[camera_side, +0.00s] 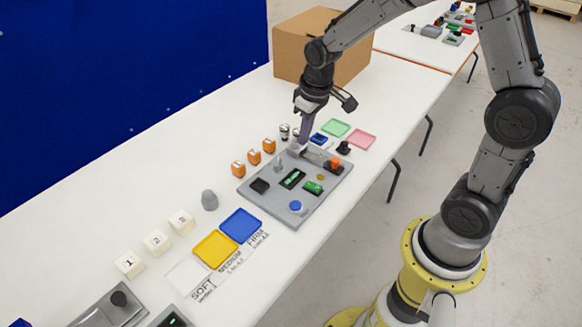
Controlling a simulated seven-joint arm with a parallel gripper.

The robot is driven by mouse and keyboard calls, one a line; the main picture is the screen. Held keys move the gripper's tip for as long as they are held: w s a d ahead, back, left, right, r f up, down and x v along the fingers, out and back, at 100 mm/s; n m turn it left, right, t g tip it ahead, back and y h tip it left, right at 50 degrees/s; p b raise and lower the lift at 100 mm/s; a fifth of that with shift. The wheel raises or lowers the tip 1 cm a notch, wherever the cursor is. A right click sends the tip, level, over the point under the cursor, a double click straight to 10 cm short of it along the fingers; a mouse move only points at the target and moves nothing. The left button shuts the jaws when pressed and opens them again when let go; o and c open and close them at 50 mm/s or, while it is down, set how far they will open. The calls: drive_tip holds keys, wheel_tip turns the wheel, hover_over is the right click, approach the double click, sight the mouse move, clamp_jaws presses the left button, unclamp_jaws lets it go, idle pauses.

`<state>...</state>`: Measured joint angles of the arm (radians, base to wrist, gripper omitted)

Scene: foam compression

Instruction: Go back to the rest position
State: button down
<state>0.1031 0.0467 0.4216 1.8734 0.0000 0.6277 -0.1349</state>
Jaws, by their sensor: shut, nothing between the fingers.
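My gripper (304,140) points down at the far edge of a grey panel (285,211) on the white table. It is shut and holds nothing. Its tips are close to the panel's far edge; I cannot tell whether they touch it. The panel carries a black block, a green board, a blue round button (295,206) and an orange part (335,162). My arm reaches in over the table from the right.
A cardboard box (292,52) stands behind my gripper. Orange blocks (254,157) line the table left of the panel. A grey cylinder (209,200) stands near the blue tray. A blue partition (120,70) rises behind.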

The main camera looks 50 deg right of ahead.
drive_tip(key=s+a+r+t, duration=0.1)
drive_tip(key=s+r+t, duration=0.1)
drive_tip(key=s+r, duration=0.35)
drive_tip(key=s+a+r+t, duration=0.1)
drive_tip(key=s+a+r, duration=0.15)
drive_tip(key=r, duration=0.65)
drive_tip(key=s+f, duration=0.1)
drive_tip(key=s, duration=1.2)
drive_tip(key=shift+s+a+t, duration=0.25)
drive_tip(key=shift+s+t, duration=0.05)
drive_tip(key=shift+s, duration=0.1)
